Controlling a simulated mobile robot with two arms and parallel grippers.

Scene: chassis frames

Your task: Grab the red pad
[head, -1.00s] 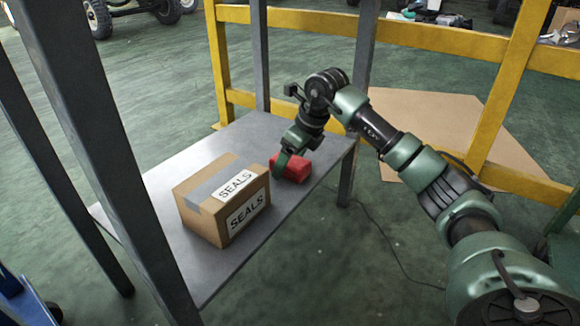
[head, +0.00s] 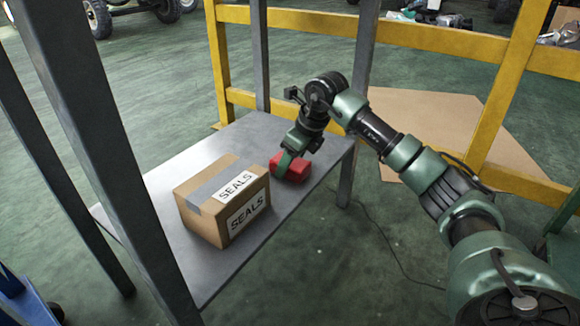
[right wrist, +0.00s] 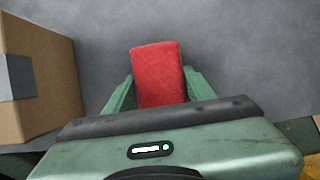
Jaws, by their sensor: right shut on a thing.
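The red pad (head: 293,168) is a small red block on the grey metal shelf, just right of the cardboard box. My right gripper (head: 286,163) reaches down to it from above and is shut on it. In the right wrist view the red pad (right wrist: 158,75) lies between the two green fingers (right wrist: 158,92), one on each side. The near end of the pad is hidden behind the gripper body. The pad seems to be at the shelf surface; I cannot tell whether it is lifted. My left gripper is not in view.
A cardboard box (head: 220,207) marked SEALS stands on the shelf (head: 255,127) close to the left of the pad. Grey posts (head: 115,150) rise at the shelf's corners. A yellow rail (head: 440,38) runs behind. The shelf behind the box is bare.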

